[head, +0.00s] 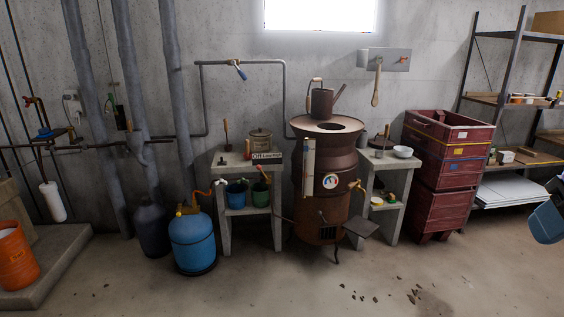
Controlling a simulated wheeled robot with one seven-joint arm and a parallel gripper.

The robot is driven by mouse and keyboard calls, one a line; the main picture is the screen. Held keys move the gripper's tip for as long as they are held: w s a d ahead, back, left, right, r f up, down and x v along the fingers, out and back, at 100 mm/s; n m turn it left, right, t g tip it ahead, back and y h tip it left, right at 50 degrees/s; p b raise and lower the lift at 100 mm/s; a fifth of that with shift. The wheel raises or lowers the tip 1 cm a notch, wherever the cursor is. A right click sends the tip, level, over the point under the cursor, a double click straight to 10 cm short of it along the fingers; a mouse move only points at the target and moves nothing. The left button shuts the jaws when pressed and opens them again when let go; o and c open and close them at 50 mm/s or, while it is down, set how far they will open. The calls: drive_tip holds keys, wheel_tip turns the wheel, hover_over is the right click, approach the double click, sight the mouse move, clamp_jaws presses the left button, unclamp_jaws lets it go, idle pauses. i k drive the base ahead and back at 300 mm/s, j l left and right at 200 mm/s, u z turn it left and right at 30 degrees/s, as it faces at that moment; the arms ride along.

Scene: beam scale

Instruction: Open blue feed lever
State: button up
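A blue lever (241,73) sits on a brass-coloured valve on the grey pipe (262,62) high on the back wall. It slants down and to the right from the valve, across the line of the pipe. The pipe runs level there, bends down at both ends and comes down beside the rusty boiler (330,160). A second small blue handle or wheel (44,133) is on pipework at the far left. A blue and dark part at the right edge looks like my arm, cut off by the frame. No gripper fingers show.
A concrete stand (247,159) with a pot and two buckets is below the lever, and a blue gas cylinder (192,242) stands at its left. Red crates (440,165) and shelves fill the right. The front floor is mostly clear, with scattered dark bits.

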sight(242, 75)
drive_tip(key=i+u, duration=0.35)
drive_tip(key=i, duration=1.45)
drive_tip(key=i+l+u, duration=0.15)
drive_tip(key=i, duration=1.9)
